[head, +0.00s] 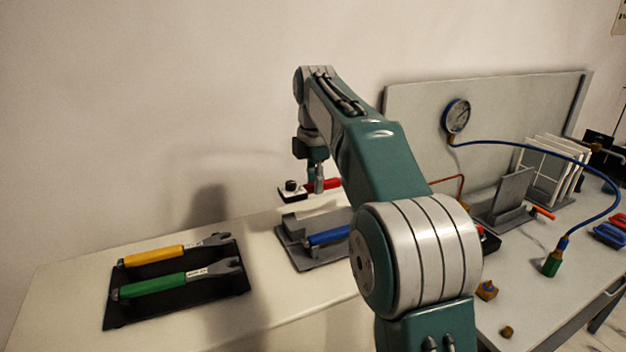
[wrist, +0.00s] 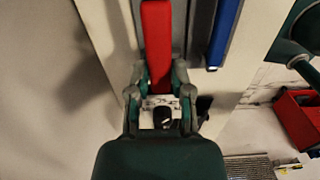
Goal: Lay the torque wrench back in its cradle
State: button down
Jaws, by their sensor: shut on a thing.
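The torque wrench, with a red handle (head: 326,185) and a pale square head with a black knob (head: 291,188), is held in the air by my gripper (head: 317,183). The jaws are shut on it close to the head. In the wrist view the red handle (wrist: 157,45) points up the picture between the fingers (wrist: 159,92). The grey cradle (head: 296,228) stands on the bench below the wrench, apart from it. A blue-handled tool (head: 327,236) lies in its front side and also shows in the wrist view (wrist: 225,32). My arm hides the cradle's right end.
A black mat (head: 122,317) at left holds yellow (head: 155,256) and green (head: 152,285) open-end wrenches. At right are a gauge (head: 456,116) with a blue hose, a grey stand (head: 510,197) and small brass fittings (head: 486,290). Bare bench lies between mat and cradle.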

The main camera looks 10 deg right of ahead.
jog(key=shift+d+f, duration=0.1)
jog(key=shift+f, duration=0.5)
jog(key=shift+a+f, duration=0.2)
jog(key=shift+f, duration=0.5)
jog(key=shift+a+f, duration=0.15)
jog(key=shift+f, duration=0.55)
jog(key=shift+d+f, duration=0.25)
jog(key=shift+f, duration=1.15)
jog(key=shift+c, duration=2.2)
grip_release()
notch_tip(320, 180, up, 11)
jog(key=shift+w+a+f, duration=0.1)
jog(key=shift+f, duration=0.1)
jog(key=shift+r, duration=0.65)
